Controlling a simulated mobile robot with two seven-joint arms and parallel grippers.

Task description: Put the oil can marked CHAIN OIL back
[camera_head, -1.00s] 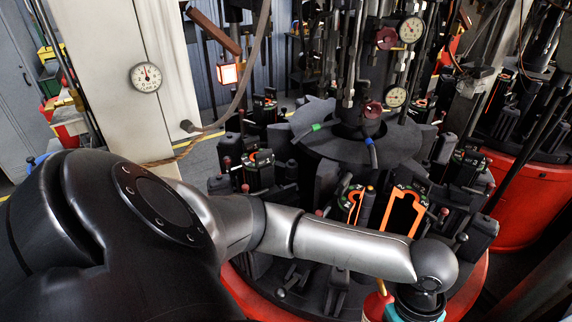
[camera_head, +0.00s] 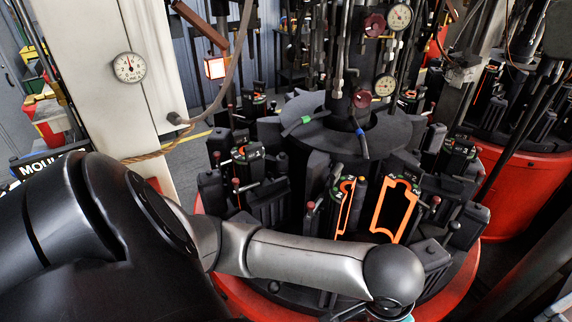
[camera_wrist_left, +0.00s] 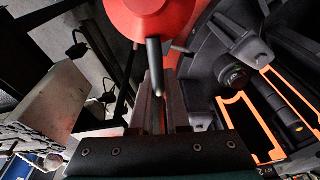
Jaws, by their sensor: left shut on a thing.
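In the left wrist view my left gripper (camera_wrist_left: 157,95) is shut on a red oil can (camera_wrist_left: 150,14). The can's rounded red top and dark spout show beyond the fingers; much of its body is out of frame. No CHAIN OIL marking can be read. In the head view my left arm crosses the lower middle, and its wrist reaches the bottom edge in front of the rotary mould machine (camera_head: 345,135). My right gripper is in neither view.
Orange-edged open moulds (camera_head: 396,208) stand just beyond my left wrist, and one shows close on the right of the wrist view (camera_wrist_left: 252,125). The machine's red base (camera_head: 240,293) curves below. A pale column with a gauge (camera_head: 129,67) stands left. Another red-based machine (camera_head: 505,195) stands right.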

